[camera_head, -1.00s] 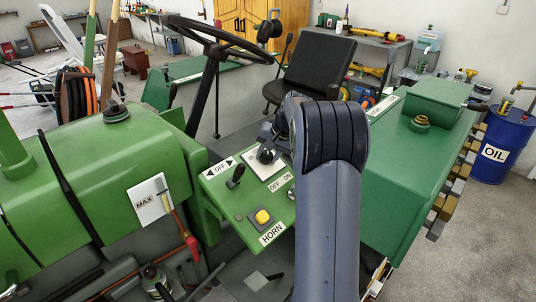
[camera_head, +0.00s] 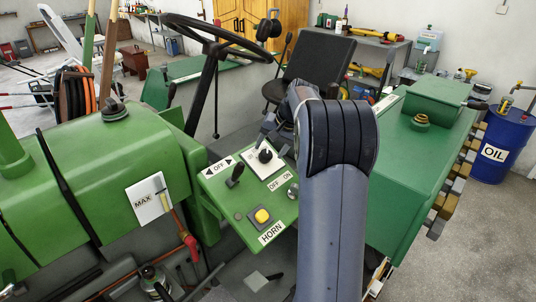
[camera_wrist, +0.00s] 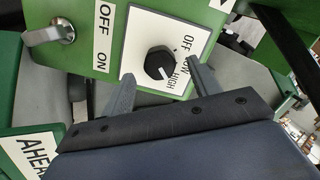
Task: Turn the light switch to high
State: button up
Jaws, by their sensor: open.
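The light switch is a round black knob (camera_wrist: 158,63) on a white plate (camera_wrist: 134,44), which bears OFF, HIGH and a partly hidden word. A white mark on the knob faces its lower right, toward HIGH. In the head view the knob (camera_head: 264,155) sits on the green control panel (camera_head: 216,187). My gripper (camera_wrist: 160,71) is open in the wrist view, one finger on each side of the knob with visible gaps. My arm partly hides the gripper in the head view.
A metal key-like switch (camera_wrist: 55,33) with OFF and ON labels is close to the left. A black lever (camera_head: 235,176) and the yellow horn button (camera_head: 262,216) share the panel. The steering wheel (camera_head: 222,38) and black seat (camera_head: 318,68) are behind.

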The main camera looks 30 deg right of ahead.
aim_at(267, 153)
jog(key=v, duration=0.7)
jog(key=shift+r+b, duration=0.3)
jog(key=shift+b, duration=0.15)
jog(key=shift+d, duration=0.1)
jog(key=p+x, duration=0.2)
jog(key=x, duration=0.8)
jog(key=shift+f, duration=0.5)
jog(key=shift+n, duration=0.3)
